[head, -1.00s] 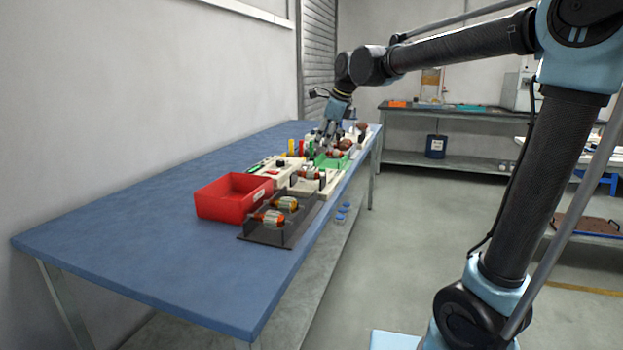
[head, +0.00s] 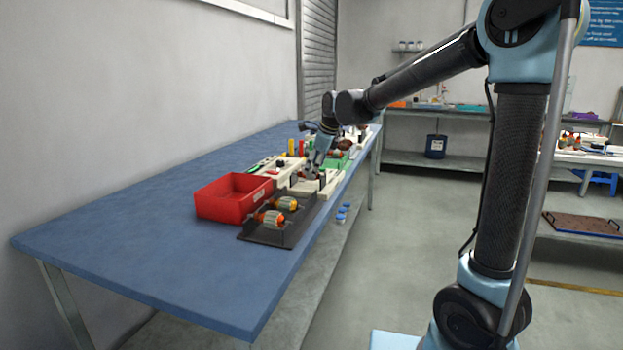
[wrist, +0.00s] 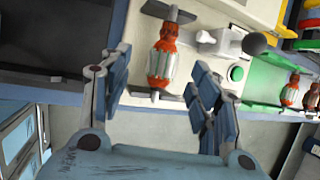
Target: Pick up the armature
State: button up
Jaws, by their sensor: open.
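In the wrist view an armature (wrist: 162,62) with orange-red windings and a pale core lies across a cream fixture (wrist: 125,50), its thin shaft pointing toward the picture bottom. My gripper (wrist: 158,75) is open, with one finger on each side of the armature, and nothing is held. I cannot tell how far the fingertips are above it. In the head view my gripper (head: 313,165) hangs over the cream fixture (head: 328,184) and mostly hides that armature. Two more armatures lie in a black tray (head: 256,236) nearer the camera.
A red bin (head: 222,202) stands left of the black tray. A green tray (wrist: 262,84) with more armatures lies beside the fixture. The near blue tabletop (head: 150,255) is clear.

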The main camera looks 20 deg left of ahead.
aim_at(311, 171)
jog(key=shift+x, duration=2.25)
jog(key=shift+w+r, duration=0.15)
jog(key=shift+w, duration=0.05)
grip_shut()
